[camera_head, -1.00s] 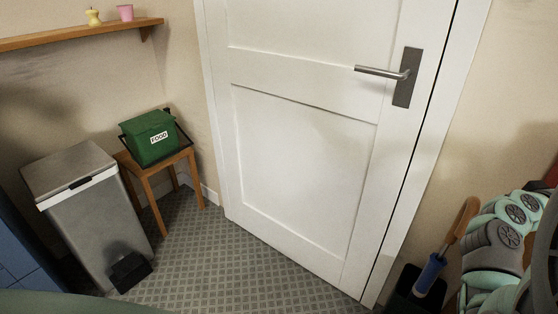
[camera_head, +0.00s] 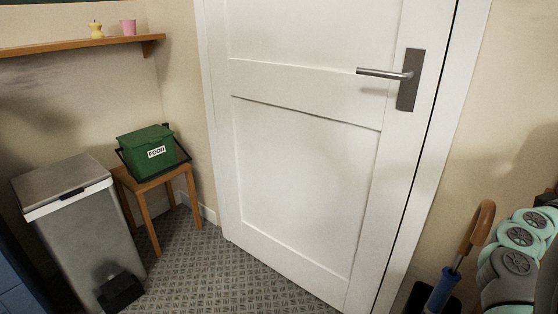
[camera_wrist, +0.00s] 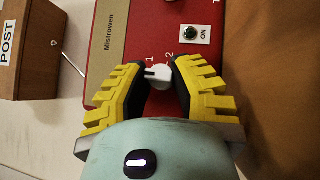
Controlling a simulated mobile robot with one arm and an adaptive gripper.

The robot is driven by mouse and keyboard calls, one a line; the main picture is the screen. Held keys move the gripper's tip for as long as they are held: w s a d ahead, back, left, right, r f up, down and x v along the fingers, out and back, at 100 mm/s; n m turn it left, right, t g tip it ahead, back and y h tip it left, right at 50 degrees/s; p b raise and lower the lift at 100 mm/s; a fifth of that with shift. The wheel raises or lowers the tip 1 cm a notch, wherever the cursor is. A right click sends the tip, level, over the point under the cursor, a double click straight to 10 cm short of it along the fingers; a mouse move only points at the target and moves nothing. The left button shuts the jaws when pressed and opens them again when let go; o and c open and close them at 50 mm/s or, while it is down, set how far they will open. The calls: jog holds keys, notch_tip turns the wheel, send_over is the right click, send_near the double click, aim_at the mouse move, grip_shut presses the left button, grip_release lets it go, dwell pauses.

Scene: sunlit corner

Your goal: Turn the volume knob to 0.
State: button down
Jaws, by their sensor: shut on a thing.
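In the wrist view a red device (camera_wrist: 120,70) with a tan label reading "Mistrowen" fills the middle. My gripper (camera_wrist: 161,70), with yellow stepped fingers and dark pads, is shut on the knob, one finger on each side. Other digits, if any, are hidden behind the fingers. The head view shows neither the device nor the gripper.
A brown box marked POST (camera_wrist: 28,50) is at the left. The head view shows a white door (camera_head: 300,180), a grey bin (camera_head: 80,230), a green food caddy (camera_head: 146,153) on a stool, and an umbrella handle (camera_head: 476,228).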

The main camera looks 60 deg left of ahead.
jog(key=shift+a+f, duration=0.1)
jog(key=c, duration=0.9)
grip_release()
jog(key=shift+a, duration=0.15)
jog(key=shift+c, duration=0.2)
jog(key=shift+o, duration=0.8)
